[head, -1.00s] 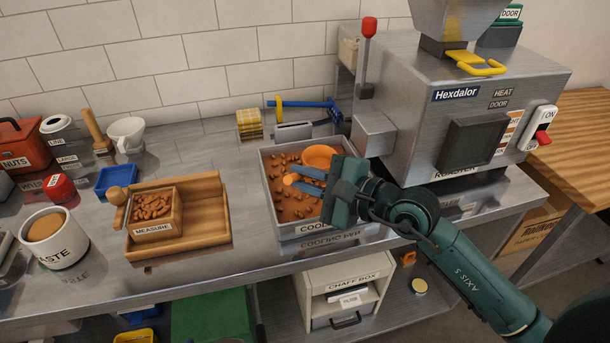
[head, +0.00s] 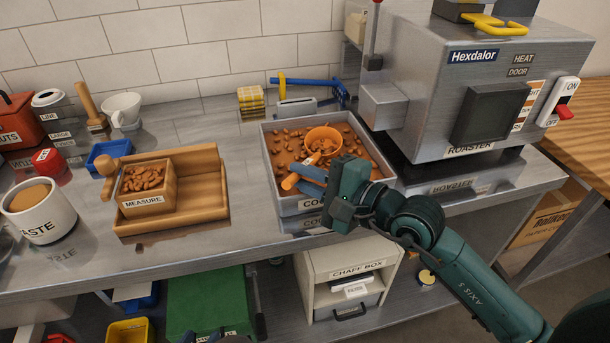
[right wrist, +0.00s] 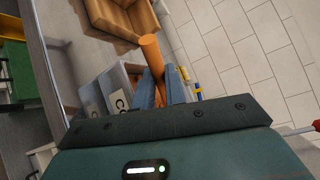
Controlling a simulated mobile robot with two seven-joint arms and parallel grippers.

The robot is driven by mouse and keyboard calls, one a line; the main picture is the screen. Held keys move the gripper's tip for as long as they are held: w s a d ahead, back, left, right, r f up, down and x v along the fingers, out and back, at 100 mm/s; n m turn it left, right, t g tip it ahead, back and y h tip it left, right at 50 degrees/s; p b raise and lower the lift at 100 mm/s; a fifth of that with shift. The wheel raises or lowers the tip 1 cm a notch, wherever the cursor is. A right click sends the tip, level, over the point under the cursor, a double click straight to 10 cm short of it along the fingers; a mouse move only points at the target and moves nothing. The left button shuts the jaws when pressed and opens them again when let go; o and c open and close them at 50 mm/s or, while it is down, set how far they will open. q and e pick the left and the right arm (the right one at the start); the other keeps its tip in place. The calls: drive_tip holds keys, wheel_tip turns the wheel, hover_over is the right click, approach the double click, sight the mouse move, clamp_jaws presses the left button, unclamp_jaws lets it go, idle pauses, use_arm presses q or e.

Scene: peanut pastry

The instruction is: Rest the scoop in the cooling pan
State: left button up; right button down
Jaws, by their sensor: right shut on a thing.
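The orange scoop (head: 323,135) is over or in the cooling pan (head: 282,206), a grey square tray of brown nuts. Its bowl is towards the pan's back right, with some nuts showing at it. I cannot tell whether the bowl touches the pan floor. My right gripper (head: 311,180) is shut on the scoop's handle near the pan's front; its palm hides part of the pan's front right. The handle (right wrist: 150,48) sticks out past the blue fingers in the right wrist view. Blue tips that seem to be my left gripper (head: 203,337) barely show at the bottom edge.
The roaster (head: 470,100) stands right of the pan. A wooden tray (head: 205,180) with a measure box of nuts is to the left, with bare steel counter between. Yellow blocks (head: 252,100) and a blue-handled tool (head: 310,83) lie behind the pan. The chaff box (head: 318,290) is below.

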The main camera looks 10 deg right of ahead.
drive_tip(key=shift+f+b, duration=0.3)
idle(0.4)
drive_tip(key=c, duration=1.4)
unclamp_jaws()
drive_tip(key=shift+o, duration=0.2)
drive_tip(key=shift+f, duration=0.15)
drive_tip(key=shift+f, duration=0.15)
drive_tip(key=shift+a, duration=0.1)
drive_tip(key=shift+c, duration=0.8)
